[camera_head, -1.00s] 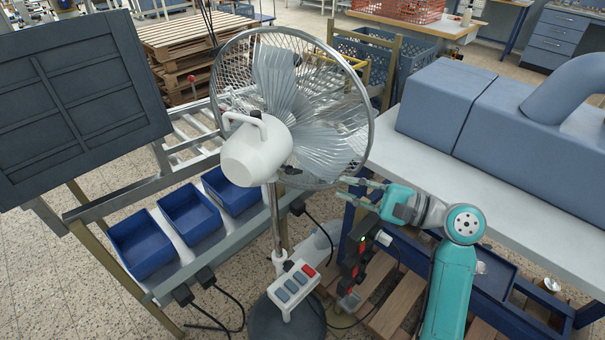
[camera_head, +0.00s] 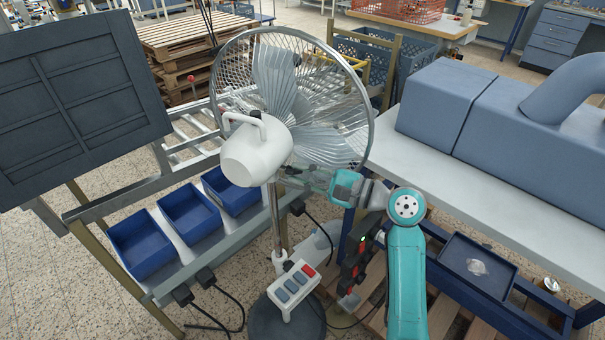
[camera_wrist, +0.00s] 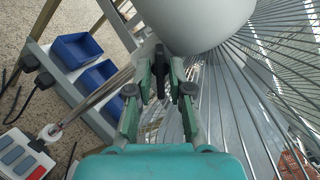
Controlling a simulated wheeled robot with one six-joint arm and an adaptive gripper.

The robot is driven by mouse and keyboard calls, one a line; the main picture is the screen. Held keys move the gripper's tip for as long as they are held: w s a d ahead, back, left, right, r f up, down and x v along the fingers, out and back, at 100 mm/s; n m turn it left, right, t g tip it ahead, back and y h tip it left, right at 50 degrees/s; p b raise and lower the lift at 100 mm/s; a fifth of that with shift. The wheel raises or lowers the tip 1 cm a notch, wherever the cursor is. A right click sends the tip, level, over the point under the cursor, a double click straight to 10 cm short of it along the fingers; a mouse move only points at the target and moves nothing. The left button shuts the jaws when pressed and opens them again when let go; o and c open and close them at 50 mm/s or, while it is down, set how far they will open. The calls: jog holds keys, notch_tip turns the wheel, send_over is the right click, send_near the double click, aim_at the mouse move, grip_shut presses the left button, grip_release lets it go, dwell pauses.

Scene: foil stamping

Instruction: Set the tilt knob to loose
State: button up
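The white fan head (camera_head: 256,150) sits on a thin metal pole (camera_head: 277,215), and its lower part shows at the top of the wrist view (camera_wrist: 200,20). The small dark tilt knob (camera_head: 291,170) is just under the fan head beside the pole. In the wrist view a black piece that looks like the knob (camera_wrist: 160,60) stands between my fingertips. My gripper (camera_head: 300,176) reaches in from the right, below the wire cage. Its fingers (camera_wrist: 162,75) stand apart on either side of the knob. Contact with the knob cannot be made out, nor can its setting.
The fan's wire cage (camera_head: 366,140) is close above and right of my gripper. A switch box (camera_head: 293,290) with coloured buttons is low on the pole. Blue bins (camera_head: 145,247) stand on a rack to the left. A grey-topped bench (camera_head: 440,170) stands to the right.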

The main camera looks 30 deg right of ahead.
jog(key=shift+c, duration=0.3)
grip_shut()
jog(key=n, duration=0.3)
jog(key=shift+f+n, duration=0.15)
jog(key=shift+n, duration=0.15)
jog(key=shift+f+n, duration=0.1)
jog(key=shift+n, duration=1.7)
jog(key=shift+o, duration=0.3)
grip_release()
